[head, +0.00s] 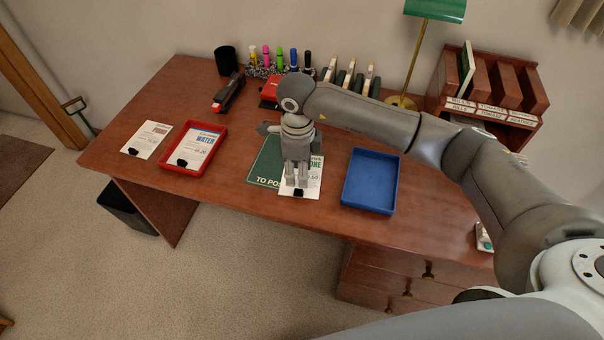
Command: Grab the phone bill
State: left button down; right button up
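The phone bill (314,184) is a white card with green print, partly reading "ONE". It lies over the right part of a dark green mat (264,166) lettered "TO PO…", near the desk's front edge. A black clip (298,194) sits at the card's lower edge. My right gripper (297,184) points down over the card, its two fingers apart with a narrow gap, just behind the clip. I cannot tell whether the fingertips touch the card. The gripper hides part of the card and mat. My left gripper is not in view.
An empty blue tray (370,181) lies to the right. A red tray (167,163) holds the water bill (203,146); another clipped bill (150,137) lies left of it. Markers, a stapler (228,93), a green lamp (436,10) and a wooden sorter (490,112) stand behind.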

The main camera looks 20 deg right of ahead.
aim_at(299, 190)
jog(key=shift+f, duration=0.85)
jog(key=f, duration=0.1)
jog(key=f+p, duration=0.1)
jog(key=f, duration=0.2)
jog(key=shift+s+a+f+p, duration=0.1)
jog(key=shift+s+p, duration=0.2)
jog(key=shift+f, duration=0.55)
grip_shut()
